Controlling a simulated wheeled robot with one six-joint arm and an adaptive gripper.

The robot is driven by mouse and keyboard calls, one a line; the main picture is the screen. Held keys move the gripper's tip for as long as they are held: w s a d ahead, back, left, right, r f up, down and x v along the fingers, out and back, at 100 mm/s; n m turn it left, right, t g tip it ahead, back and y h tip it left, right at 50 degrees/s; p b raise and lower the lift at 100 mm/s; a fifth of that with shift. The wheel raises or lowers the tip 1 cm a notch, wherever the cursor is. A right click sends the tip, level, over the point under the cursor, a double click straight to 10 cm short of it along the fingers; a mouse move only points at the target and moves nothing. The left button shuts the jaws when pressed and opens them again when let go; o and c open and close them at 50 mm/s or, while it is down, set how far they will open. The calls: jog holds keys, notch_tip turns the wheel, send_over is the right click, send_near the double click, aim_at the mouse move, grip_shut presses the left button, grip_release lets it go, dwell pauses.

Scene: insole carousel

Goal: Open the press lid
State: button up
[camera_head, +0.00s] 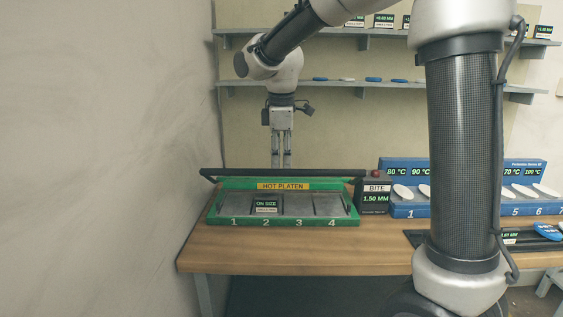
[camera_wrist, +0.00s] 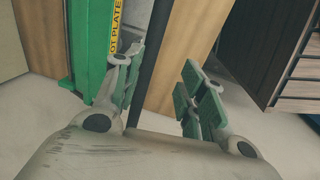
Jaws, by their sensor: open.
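The green press (camera_head: 225,221), labelled HOT PLATEN, sits at the left of the wooden table. Its grey bays numbered 1 to 4 show, with an ON SIZE display at bay 2. A long black bar (camera_head: 225,173) runs along its upper edge. My gripper (camera_head: 281,164) points down at the middle of this bar; its fingertips are close to it. In the wrist view the fingers (camera_wrist: 165,76) are open and apart, with the dark bar (camera_wrist: 154,60) passing between them. The green body (camera_wrist: 88,45) lies to the left. I cannot tell whether the fingers touch the bar.
A BITE 1.50 MM box (camera_head: 376,190) with a red button stands right of the press. Beyond it is a blue rack (camera_head: 403,207) with white insoles, partly hidden by my arm. Shelves (camera_head: 345,84) are behind. A wall stands close on the left. The table front (camera_head: 290,250) is clear.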

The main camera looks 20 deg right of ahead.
dwell(0.3)
jog(key=shift+c, duration=0.9)
jog(key=a, duration=0.1)
jog(key=a+r, duration=0.1)
jog(key=s+a, duration=0.1)
jog(key=shift+r+n, duration=0.15)
jog(key=shift+n, duration=0.25)
jog(key=c, duration=0.7)
jog(key=s, duration=0.1)
jog(key=a, duration=0.1)
jog(key=s+a+n, duration=0.1)
jog(key=shift+s+r+t, duration=0.3)
jog(key=shift+s, duration=0.05)
grip_shut()
jog(key=s+f+n+t+h, duration=0.15)
jog(key=s+n, duration=0.25)
jog(key=n, duration=1.2)
jog(key=w+d+f, duration=0.2)
jog(key=w+f, duration=0.4)
jog(key=f, duration=0.1)
jog(key=shift+w+d+t, duration=0.2)
jog(key=shift+w+t, duration=0.1)
jog(key=shift+t, duration=0.05)
